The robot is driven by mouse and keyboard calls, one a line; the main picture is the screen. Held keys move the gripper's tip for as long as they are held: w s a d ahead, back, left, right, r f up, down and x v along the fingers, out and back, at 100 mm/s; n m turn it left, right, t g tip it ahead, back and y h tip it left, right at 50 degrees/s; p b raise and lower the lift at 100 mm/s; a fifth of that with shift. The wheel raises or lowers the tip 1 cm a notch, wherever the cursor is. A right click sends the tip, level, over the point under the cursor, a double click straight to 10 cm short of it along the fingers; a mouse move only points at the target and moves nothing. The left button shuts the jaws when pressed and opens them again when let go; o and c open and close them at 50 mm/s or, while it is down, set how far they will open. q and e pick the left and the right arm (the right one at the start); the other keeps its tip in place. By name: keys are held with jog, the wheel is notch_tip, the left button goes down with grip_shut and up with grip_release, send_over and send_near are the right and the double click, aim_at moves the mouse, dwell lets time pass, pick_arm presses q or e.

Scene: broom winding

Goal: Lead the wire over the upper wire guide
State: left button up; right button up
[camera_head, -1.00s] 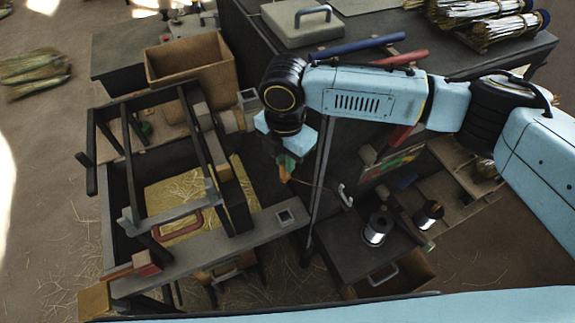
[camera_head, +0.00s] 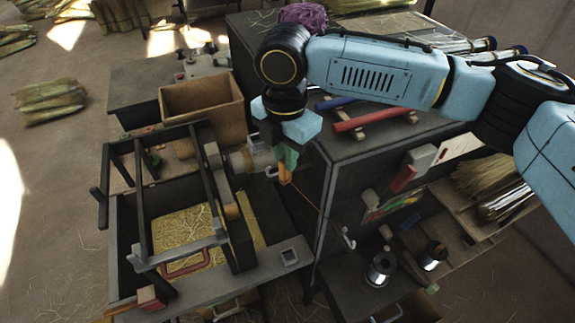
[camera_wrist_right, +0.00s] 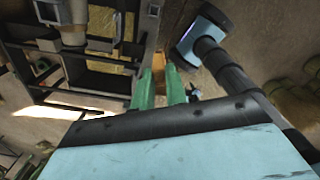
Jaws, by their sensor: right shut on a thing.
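My right gripper (camera_head: 288,168) hangs from the blue arm, its green fingers pointing down and shut on a small orange piece (camera_head: 285,178), the wire end. The thin copper-coloured wire (camera_head: 318,208) runs from it down and right toward a pale hook-shaped guide (camera_head: 348,238) on the dark cabinet's side. Below are two wire spools (camera_head: 379,270) on a dark shelf. The gripper is above and left of that hook, apart from it. A pale bit (camera_head: 270,172) shows just left of the fingers; I cannot tell if it is the upper guide. In the wrist view the green fingers (camera_wrist_right: 160,80) show; the wire is not clear.
The black winding frame (camera_head: 150,265) with straw inside stands left of the gripper. A cardboard box (camera_head: 202,108) is behind it. The dark cabinet (camera_head: 325,160) is close on the right, with red and blue rods (camera_head: 375,120) on top. Straw bundles lie around.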

jog(key=shift+w+r, duration=0.1)
jog(key=shift+r, duration=0.75)
jog(key=shift+w+a, duration=3.35)
jog(key=shift+w, duration=2.5)
notch_tip(320, 180, down, 7)
jog(key=b, duration=0.3)
